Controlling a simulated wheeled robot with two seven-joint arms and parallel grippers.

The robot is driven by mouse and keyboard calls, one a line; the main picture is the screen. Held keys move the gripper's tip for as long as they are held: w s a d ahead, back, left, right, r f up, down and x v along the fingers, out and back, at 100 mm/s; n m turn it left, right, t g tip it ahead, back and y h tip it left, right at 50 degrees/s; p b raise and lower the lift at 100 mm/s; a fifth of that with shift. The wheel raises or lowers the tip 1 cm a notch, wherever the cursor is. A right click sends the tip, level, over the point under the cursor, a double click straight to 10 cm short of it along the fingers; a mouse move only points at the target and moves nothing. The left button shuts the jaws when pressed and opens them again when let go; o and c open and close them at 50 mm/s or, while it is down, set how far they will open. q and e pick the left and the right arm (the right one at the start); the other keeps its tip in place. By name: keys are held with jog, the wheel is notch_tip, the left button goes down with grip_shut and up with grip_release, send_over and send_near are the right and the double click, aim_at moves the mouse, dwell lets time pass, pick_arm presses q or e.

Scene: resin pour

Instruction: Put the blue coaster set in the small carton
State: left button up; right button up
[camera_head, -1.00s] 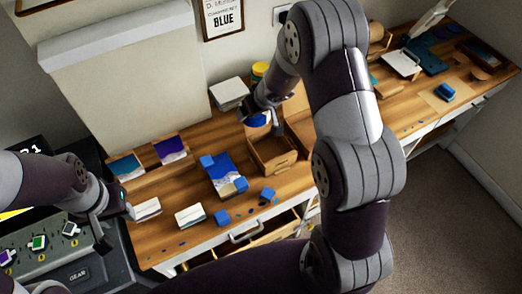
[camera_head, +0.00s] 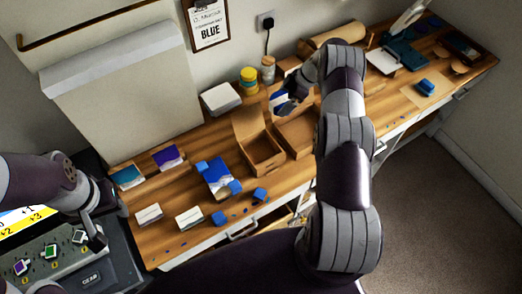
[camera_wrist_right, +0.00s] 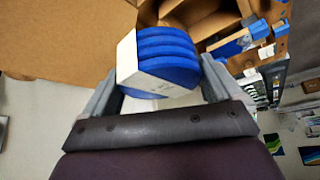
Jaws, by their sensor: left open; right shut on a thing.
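The blue coaster set (camera_wrist_right: 165,55) is a stack of round blue discs with a white band, held between the fingers of my right gripper (camera_wrist_right: 160,85) in the right wrist view. In the head view my right gripper (camera_head: 288,104) is above the back of the bench, behind the cartons, with the coaster set (camera_head: 278,98) partly hidden by it. An open brown carton (camera_head: 264,160) with a raised flap stands mid-bench. A second open carton (camera_head: 297,134) stands right of it, partly hidden by my arm. I cannot tell which is the small one. My left gripper (camera_head: 94,236) is open and empty at the left.
A white box (camera_head: 221,99), a yellow jar (camera_head: 249,80) and a wooden-topped jar (camera_head: 268,68) stand at the back. A blue-white pack (camera_head: 216,175) and several small blue blocks lie left of the cartons. A control panel (camera_head: 55,255) is at far left.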

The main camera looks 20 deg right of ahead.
jog(key=f+b, duration=0.1)
jog(key=b, duration=0.1)
jog(key=s+f+b, duration=0.1)
jog(key=b, duration=0.1)
jog(key=shift+f, duration=0.1)
jog(key=b, duration=0.2)
jog(key=a+b, duration=0.1)
jog(key=b, duration=0.1)
jog(key=a+b, duration=0.1)
jog(key=b, duration=0.1)
jog(key=shift+s+a+f, duration=0.15)
jog(key=shift+s+f, duration=0.15)
jog(key=s+a+f+p, duration=0.3)
jog(key=a+f+p, duration=0.3)
jog(key=a+f, duration=0.2)
jog(key=shift+s+f, duration=0.2)
jog(key=shift+f, duration=0.1)
jog(key=shift+a, duration=0.1)
